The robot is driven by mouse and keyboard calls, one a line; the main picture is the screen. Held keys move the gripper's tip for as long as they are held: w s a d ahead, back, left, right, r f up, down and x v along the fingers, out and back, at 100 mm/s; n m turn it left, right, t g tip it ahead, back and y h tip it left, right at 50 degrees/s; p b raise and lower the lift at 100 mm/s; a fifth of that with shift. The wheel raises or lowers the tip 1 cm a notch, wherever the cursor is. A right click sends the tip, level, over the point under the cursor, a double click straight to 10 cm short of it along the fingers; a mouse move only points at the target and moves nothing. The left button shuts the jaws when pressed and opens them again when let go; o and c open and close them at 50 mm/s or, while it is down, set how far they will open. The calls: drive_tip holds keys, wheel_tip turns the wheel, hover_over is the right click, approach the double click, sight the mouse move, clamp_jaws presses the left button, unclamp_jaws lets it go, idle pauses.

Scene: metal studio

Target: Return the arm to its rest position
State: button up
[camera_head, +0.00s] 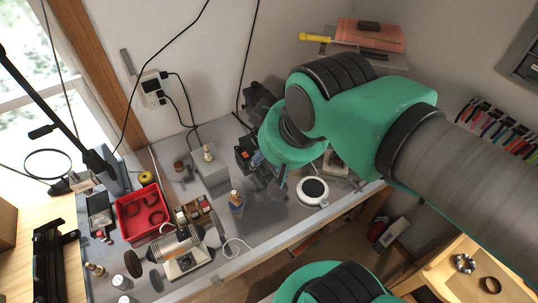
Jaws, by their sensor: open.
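My arm, with green joints and a grey tube, reaches in from the right and hangs over the back right of the workbench (262,222). Its rounded green joint hides part of the bench and wall. Another green joint of mine shows at the bottom edge. I cannot make out my gripper's fingers in this view, so neither their opening nor anything between them shows.
A red tray (129,228) with dark rings stands at the left. A grey block (209,168), a small bottle (236,203) and a white round dish (313,190) stand on the bench. A magnifier (48,164) is far left. A wooden tray (462,283) is lower right.

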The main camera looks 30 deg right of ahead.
drive_tip(key=shift+f, duration=0.1)
idle(0.3)
wheel_tip(320, 180, down, 8)
drive_tip(key=b, duration=0.8)
drive_tip(key=shift+f+b, duration=0.25)
drive_tip(key=shift+b, duration=0.1)
idle(0.7)
